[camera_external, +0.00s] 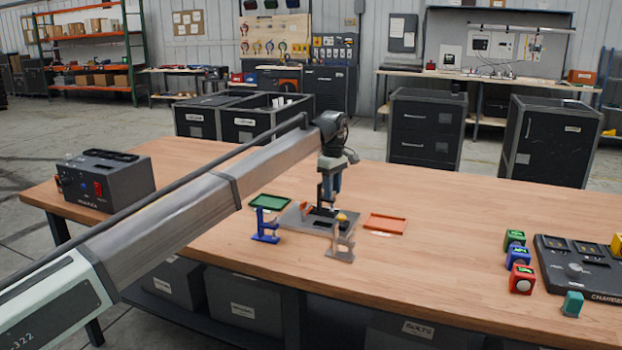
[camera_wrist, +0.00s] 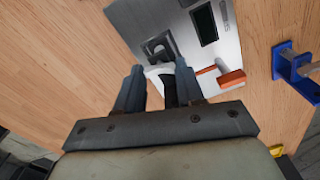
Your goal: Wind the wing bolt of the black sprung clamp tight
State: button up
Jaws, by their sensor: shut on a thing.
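My gripper (camera_external: 327,201) points down over a grey metal plate (camera_external: 293,216) on the wooden table. In the wrist view its two fingers (camera_wrist: 157,74) stand on either side of a small pale and black part, which I take to be the wing bolt (camera_wrist: 158,70). The fingers are shut on it. The black sprung clamp (camera_wrist: 160,46) lies on the plate just beyond the fingertips, partly hidden by them. In the external view my gripper hides most of the clamp. How tight the bolt is cannot be seen.
An orange piece (camera_wrist: 231,79) sits on the plate beside my gripper. A blue stand (camera_external: 265,228) by a green tray (camera_external: 269,202), a grey stand (camera_external: 341,243) and an orange tray (camera_external: 386,223) are close around. Small coloured blocks (camera_external: 519,257) lie far right; a grey box (camera_external: 105,182) stands left.

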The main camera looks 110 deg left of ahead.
jog(key=m, duration=1.3)
jog(key=shift+m, duration=0.4)
jog(key=m, duration=1.2)
jog(key=shift+m, duration=0.3)
jog(key=o, duration=1.1)
jog(key=shift+c, duration=0.2)
jog(key=shift+r, duration=0.1)
notch_tip(320, 180, up, 14)
jog(key=shift+f, duration=0.2)
